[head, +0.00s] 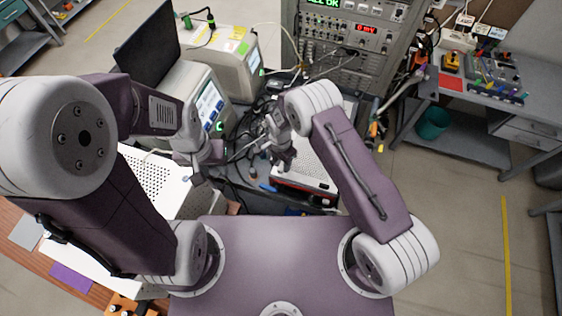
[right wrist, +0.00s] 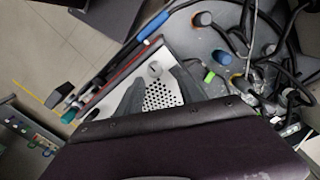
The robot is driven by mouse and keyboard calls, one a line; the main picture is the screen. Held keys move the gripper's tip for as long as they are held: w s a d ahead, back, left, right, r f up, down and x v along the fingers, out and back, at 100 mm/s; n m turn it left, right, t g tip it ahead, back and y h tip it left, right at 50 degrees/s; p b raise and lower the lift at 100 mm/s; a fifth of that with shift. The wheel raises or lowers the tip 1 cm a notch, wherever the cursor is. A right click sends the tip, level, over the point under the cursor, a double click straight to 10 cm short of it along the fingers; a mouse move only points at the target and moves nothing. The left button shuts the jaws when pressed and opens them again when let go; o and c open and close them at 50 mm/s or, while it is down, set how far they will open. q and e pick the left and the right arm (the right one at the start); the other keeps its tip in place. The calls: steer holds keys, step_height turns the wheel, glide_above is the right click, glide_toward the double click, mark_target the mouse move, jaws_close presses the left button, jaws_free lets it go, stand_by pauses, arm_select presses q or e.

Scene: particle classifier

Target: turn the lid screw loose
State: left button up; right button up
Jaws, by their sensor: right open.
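The device is a white box with a perforated lid and red edge (head: 313,172), on the cluttered bench in the middle of the head view. In the right wrist view its perforated lid (right wrist: 162,95) shows between my fingers. A small grey round knob, which looks like the lid screw (right wrist: 155,70), stands on that lid beyond the perforations. My right gripper (head: 285,166) is open above the box, with the knob ahead of and between its fingers, apart from them. My left gripper (head: 188,179) hangs beside the white perforated housing at left; its jaws are too small to judge.
A white perforated housing (head: 152,181) stands at left. Instruments with screens (head: 208,105) and a rack (head: 350,40) stand behind. Cables and tools crowd the bench around the box; a blue-handled tool (right wrist: 150,27) lies along its edge. A side bench (head: 480,85) is at right.

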mark_target(280, 170)
steer(key=shift+s+a+f, duration=0.25)
steer(key=shift+s+f, duration=0.55)
steer(key=shift+s, duration=0.2)
steer(key=shift+w+d+f, duration=0.15)
steer(key=shift+w+f, duration=0.05)
steer(key=shift+w, duration=0.1)
steer(key=shift+c, duration=0.5)
steer(key=shift+w, duration=0.3)
jaws_close()
arm_select(q)
steer(key=shift+s+a+r, duration=0.1)
steer(key=shift+s+r, duration=0.55)
steer(key=shift+s, duration=0.05)
arm_select(e)
steer(key=shift+s, duration=0.2)
